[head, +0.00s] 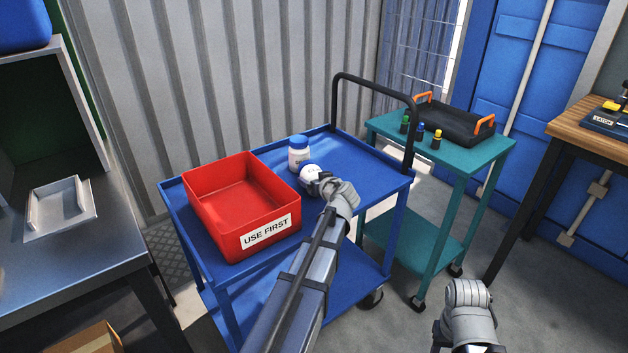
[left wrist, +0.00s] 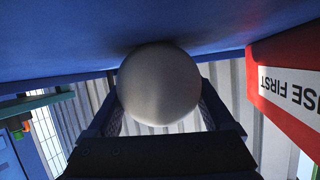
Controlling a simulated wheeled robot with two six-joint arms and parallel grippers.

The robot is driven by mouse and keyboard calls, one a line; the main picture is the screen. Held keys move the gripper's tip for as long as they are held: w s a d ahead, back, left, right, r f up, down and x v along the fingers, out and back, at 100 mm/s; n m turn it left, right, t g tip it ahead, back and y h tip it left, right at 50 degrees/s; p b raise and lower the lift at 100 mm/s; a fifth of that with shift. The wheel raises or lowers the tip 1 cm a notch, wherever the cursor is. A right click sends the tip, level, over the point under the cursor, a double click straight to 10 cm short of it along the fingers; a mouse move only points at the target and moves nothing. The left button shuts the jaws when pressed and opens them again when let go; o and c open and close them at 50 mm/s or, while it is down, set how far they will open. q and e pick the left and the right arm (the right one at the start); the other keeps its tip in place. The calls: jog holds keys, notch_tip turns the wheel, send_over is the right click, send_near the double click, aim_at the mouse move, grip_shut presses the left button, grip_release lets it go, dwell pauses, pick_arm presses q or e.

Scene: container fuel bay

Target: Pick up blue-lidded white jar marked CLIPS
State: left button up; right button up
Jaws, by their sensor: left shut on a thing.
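A white jar with a blue lid (head: 299,152) stands upright on the blue cart's top, to the right of the red bin. Its label is too small to read. My left gripper (head: 313,182) is just in front of this jar, shut on a white round thing (head: 310,173). The white round thing fills the space between the two dark fingers in the left wrist view (left wrist: 158,85). It is low at the cart top; I cannot tell whether it touches the surface or the jar. A grey part of my right arm shows at the lower right, its gripper out of view.
The red bin (head: 268,235) marked USE FIRST stands left on the blue cart (head: 368,168). A black handle rail (head: 375,84) rises at the cart's right end. A teal cart (head: 470,165) beyond holds a black tray (head: 450,122) and small bottles. The blue top's right part is clear.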

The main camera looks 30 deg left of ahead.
aim_at(314, 171)
pick_arm(q)
notch_tip(314, 171, up, 10)
jog(key=p, duration=1)
jog(key=shift+r, duration=0.1)
